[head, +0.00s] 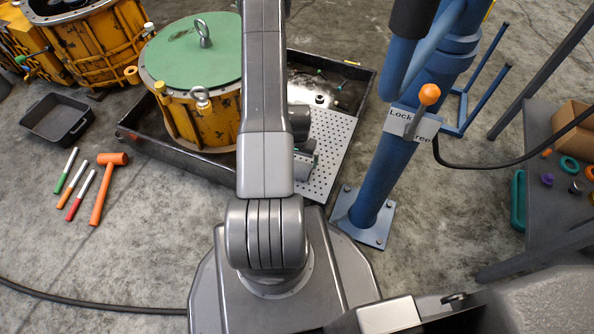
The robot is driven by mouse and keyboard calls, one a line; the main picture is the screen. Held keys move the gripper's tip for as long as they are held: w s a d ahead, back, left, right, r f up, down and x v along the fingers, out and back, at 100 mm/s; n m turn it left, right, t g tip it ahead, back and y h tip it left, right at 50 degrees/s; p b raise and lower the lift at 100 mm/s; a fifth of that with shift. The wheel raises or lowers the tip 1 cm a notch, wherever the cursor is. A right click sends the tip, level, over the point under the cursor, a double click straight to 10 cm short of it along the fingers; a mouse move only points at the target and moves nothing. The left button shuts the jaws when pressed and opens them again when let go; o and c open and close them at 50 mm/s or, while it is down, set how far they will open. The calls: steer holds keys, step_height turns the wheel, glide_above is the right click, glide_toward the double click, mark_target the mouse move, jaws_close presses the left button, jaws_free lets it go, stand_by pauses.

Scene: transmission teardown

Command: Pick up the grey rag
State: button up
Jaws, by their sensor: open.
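I cannot make out a grey rag with certainty anywhere in the head view. My grey arm stands up through the middle of the picture and hides part of the floor tray. My gripper (303,167) shows only in small part, just right of the arm link and over the tray area. Its fingertips are mostly hidden, and I see nothing held.
A black floor tray (170,146) holds a yellow housing (180,118) with a green cover (190,55) and a perforated plate (330,150). A blue post (372,190) stands right. An orange mallet (105,190) and markers lie left. A grey table (550,215) stands far right.

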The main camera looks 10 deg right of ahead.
step_height(320, 180, down, 4)
steer(key=shift+r+b, duration=0.1)
steer(key=shift+b, duration=0.55)
steer(key=shift+a, duration=0.1)
steer(key=c, duration=0.7)
steer(key=shift+r, duration=0.1)
step_height(320, 180, up, 10)
steer(key=p, duration=0.3)
steer(key=shift+p, duration=0.3)
